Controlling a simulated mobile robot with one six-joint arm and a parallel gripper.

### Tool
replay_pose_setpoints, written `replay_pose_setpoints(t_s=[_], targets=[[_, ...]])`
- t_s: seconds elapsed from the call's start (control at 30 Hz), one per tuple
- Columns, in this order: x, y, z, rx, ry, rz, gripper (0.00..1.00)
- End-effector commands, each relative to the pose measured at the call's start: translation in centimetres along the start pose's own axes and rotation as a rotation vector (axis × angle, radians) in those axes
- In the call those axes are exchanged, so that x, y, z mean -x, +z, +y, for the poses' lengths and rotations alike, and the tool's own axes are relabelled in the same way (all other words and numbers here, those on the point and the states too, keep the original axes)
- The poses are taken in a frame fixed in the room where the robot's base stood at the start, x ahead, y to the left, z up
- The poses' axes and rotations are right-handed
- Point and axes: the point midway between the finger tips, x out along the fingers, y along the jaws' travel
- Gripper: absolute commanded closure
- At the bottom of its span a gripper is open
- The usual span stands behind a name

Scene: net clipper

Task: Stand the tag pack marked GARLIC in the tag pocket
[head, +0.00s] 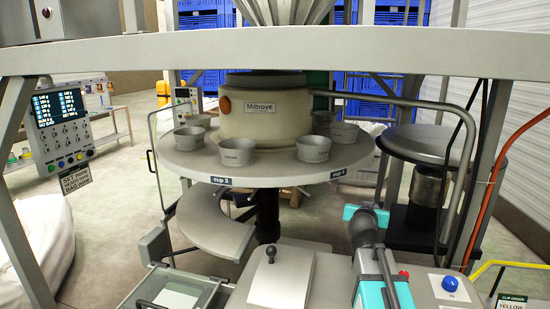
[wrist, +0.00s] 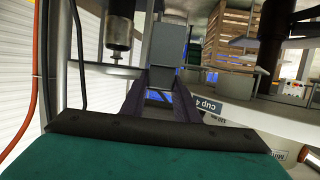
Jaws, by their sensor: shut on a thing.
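My gripper (wrist: 168,72) shows in the wrist view with its two dark fingers reaching up the picture. A plain grey block (wrist: 168,43) sits between the fingertips, and the gripper is shut on it. No lettering shows on this face, so I cannot read GARLIC on it. In the head view my gripper (head: 366,216) is at the right of the round table's front edge, pointing away. Its fingers and the held block are hidden there by its own body. I cannot make out the tag pocket in either view.
A round grey table (head: 200,160) carries several cups around a Miltrove drum (head: 262,120). A dark round stand (head: 425,144) is at the right. A grey frame beam (head: 280,52) crosses above. A control panel (head: 62,120) is at left, and a blue button (head: 450,284) at lower right.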

Motion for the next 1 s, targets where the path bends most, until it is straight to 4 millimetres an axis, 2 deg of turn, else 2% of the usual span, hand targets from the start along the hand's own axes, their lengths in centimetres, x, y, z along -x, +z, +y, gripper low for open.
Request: replay_pose_setpoints(t_s=[0.03, 0.1, 0.3, 0.6, 1.0], targets=[[1.2, -0.7, -1.9, 0.01, -0.034, 0.001, 0.96], [2.4, -1.0, -4.3, 0.024, -0.081, 0.0, 0.96], [6.4, -1.8, -10.3, 0.067, -0.22, 0.002, 0.96], [8.5, -1.2, -12.1, 0.103, -0.336, 0.0, 0.96], [8.6, -1.4, -12.6, 0.122, -0.392, 0.0, 0.96]])
